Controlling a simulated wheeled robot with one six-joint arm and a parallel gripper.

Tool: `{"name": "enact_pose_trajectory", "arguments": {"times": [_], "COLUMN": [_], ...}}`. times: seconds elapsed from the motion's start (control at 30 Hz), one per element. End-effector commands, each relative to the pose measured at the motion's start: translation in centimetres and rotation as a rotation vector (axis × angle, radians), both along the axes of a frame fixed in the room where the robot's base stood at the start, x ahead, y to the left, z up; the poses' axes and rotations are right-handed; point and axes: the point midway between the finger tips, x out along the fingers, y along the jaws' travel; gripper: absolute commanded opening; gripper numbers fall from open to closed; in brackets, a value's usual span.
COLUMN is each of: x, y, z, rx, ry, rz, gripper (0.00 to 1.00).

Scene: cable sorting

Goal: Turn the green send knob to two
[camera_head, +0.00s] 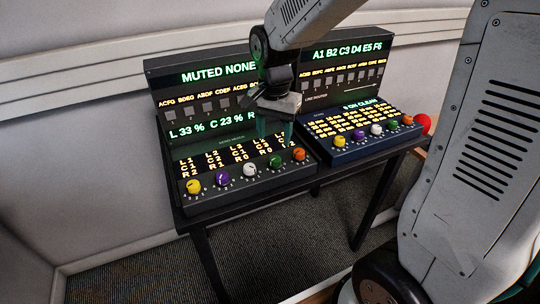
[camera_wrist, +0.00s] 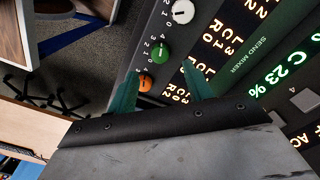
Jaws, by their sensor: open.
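The green send knob (camera_head: 275,161) is on the front panel of the left console, between the white knob (camera_head: 249,170) and the orange knob (camera_head: 298,154). In the wrist view the green knob (camera_wrist: 160,51) shows just beyond and between my fingertips, with small numbers printed around it. Its exact setting is too small to read. My gripper (camera_head: 283,128) hangs above the left console's display, pointing down. In the wrist view its teal fingers (camera_wrist: 160,69) are apart with nothing held. The orange knob (camera_wrist: 145,83) shows between the fingers.
Yellow (camera_head: 193,187) and purple (camera_head: 221,178) knobs sit left of the white one. A second console (camera_head: 347,152) stands to the right with its own row of coloured knobs and a red button (camera_head: 423,123) beside it. Upright panels (camera_head: 165,75) rise behind both consoles.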

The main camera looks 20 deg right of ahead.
Motion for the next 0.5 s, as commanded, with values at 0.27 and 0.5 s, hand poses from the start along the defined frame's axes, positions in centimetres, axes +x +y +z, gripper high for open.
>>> {"name": "enact_pose_trajectory", "arguments": {"times": [0.27, 0.5], "x": [0.1, 0.0], "y": [-0.6, -0.5], "z": [-1.8, -5.7], "rx": [0.0, 0.0], "ry": [-0.006, -0.006], "rz": [-0.085, -0.082], "gripper": [0.51, 0.51]}}
